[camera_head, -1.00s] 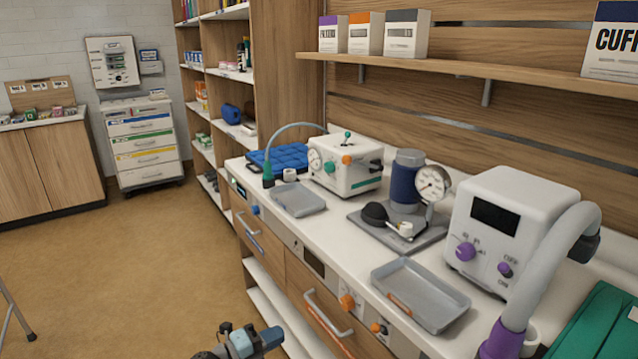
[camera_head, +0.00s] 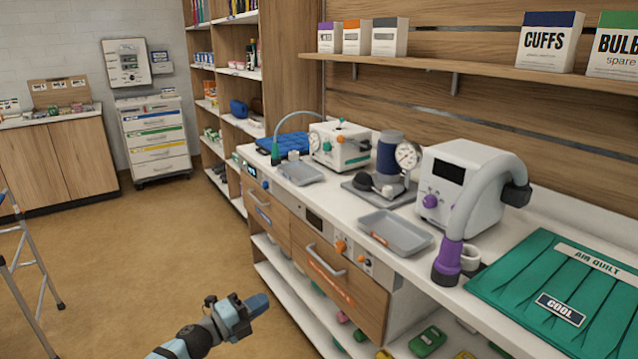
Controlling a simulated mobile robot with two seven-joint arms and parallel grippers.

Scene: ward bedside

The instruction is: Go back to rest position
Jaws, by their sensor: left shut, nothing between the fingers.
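My left gripper (camera_head: 254,305) shows at the bottom of the head view, left of the middle. Its arm comes in from the lower left. It is shut with nothing held, over the floor in front of the counter's drawers and apart from them. My right gripper is out of the picture.
The white counter (camera_head: 408,264) runs along the right. On it are grey trays (camera_head: 396,232), a white machine with a hose (camera_head: 460,180), a gauge device (camera_head: 391,158) and a green air quilt (camera_head: 565,290). A metal-legged frame (camera_head: 40,265) stands at left. Brown floor (camera_head: 130,255) is clear between.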

